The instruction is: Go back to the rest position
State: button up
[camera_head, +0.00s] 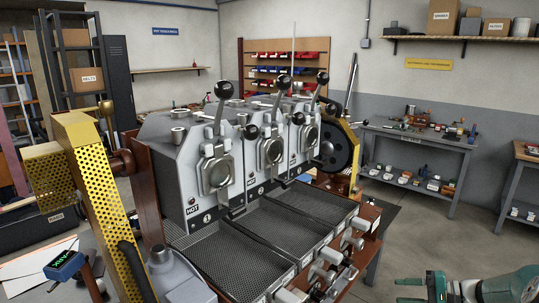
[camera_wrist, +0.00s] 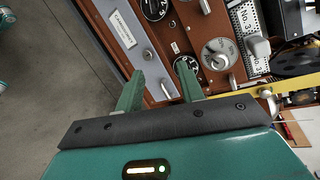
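My gripper (camera_head: 424,290) is green and shows at the bottom right corner of the head view, low and to the right of the sample roaster (camera_head: 235,150). In the wrist view my gripper's two green fingers (camera_wrist: 160,72) stand apart with nothing between them, so it is open and empty. Beyond the fingers lies a brown panel (camera_wrist: 188,45) with dials and a round knob (camera_wrist: 219,54). The fingers appear apart from the panel, though the exact gap is hard to judge. The roaster has three grey drum units with black-knobbed levers and mesh trays (camera_head: 305,210) in front.
A yellow perforated guard (camera_head: 100,210) stands at the roaster's left. A grey workbench (camera_head: 415,135) with small items is at the back right, under a wall shelf (camera_head: 470,38) with boxes. Another table (camera_head: 527,155) is at the right edge. Open grey floor (camera_head: 430,235) lies between.

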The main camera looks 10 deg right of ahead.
jog(key=s+a+r+n+g+h, duration=0.1)
jog(key=a+r+n+g+h, duration=0.3)
jog(key=a, duration=0.7)
jog(key=s+a+r+n+g+h, duration=0.1)
jog(key=s+a+r+n+g, duration=0.15)
jog(key=a+r, duration=0.55)
jog(key=s+a+r+n+t+h, duration=0.1)
jog(key=s+a+r+n+h, duration=0.1)
jog(key=s+a, duration=0.5)
jog(key=s+a+r+n+t+h, duration=0.2)
jog(key=s+a+r+n+h, duration=0.1)
jog(key=s+a, duration=0.4)
jog(key=shift+s+a+r+h, duration=0.4)
jog(key=shift+a+h, duration=0.1)
jog(key=shift+h, duration=0.3)
jog(key=shift+a+n, duration=0.15)
jog(key=shift+n, duration=0.1)
